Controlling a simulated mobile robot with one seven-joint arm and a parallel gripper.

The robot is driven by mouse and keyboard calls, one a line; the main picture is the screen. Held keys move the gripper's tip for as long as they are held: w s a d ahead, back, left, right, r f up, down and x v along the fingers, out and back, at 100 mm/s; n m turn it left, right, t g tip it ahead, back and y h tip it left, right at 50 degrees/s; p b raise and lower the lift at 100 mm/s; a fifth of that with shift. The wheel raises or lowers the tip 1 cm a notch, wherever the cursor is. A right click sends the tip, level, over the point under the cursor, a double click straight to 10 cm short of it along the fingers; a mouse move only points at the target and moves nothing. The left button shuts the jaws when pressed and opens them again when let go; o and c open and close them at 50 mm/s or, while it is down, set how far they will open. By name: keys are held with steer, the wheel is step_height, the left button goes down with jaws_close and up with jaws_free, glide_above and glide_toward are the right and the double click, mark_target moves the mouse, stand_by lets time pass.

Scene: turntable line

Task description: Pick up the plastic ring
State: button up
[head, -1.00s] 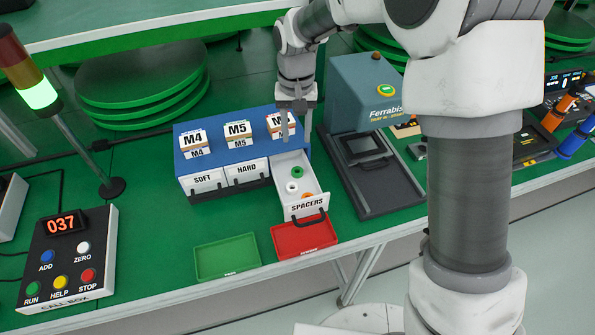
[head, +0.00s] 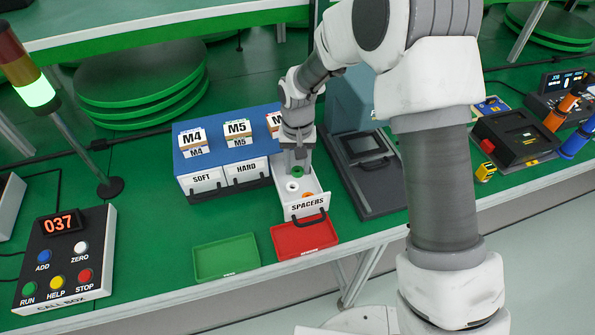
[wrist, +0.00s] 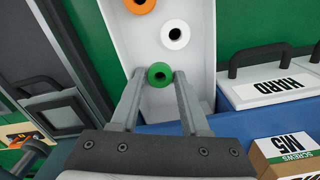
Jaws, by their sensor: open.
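Three rings lie in the pulled-out SPACERS drawer (head: 318,187): a green one (head: 298,172), a white one (head: 292,186) and an orange one (head: 307,195). I cannot tell from looks which is plastic. My gripper (head: 293,168) points down into the drawer's rear part. In the wrist view, my gripper (wrist: 159,76) is open, with one fingertip on each side of the green ring (wrist: 160,83). Whether the fingers touch it I cannot tell. The white ring (wrist: 175,44) and the partly cut-off orange ring (wrist: 140,10) lie beyond the fingertips.
The shut SOFT (head: 203,181) and HARD (head: 247,170) drawers sit left of the open one. Screw boxes stand on the blue cabinet top (head: 215,158). A green tray (head: 227,257) and a red tray (head: 305,238) lie in front. A grey machine (head: 365,165) stands close on the right.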

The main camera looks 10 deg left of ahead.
jaws_close()
steer(key=shift+r, duration=0.1)
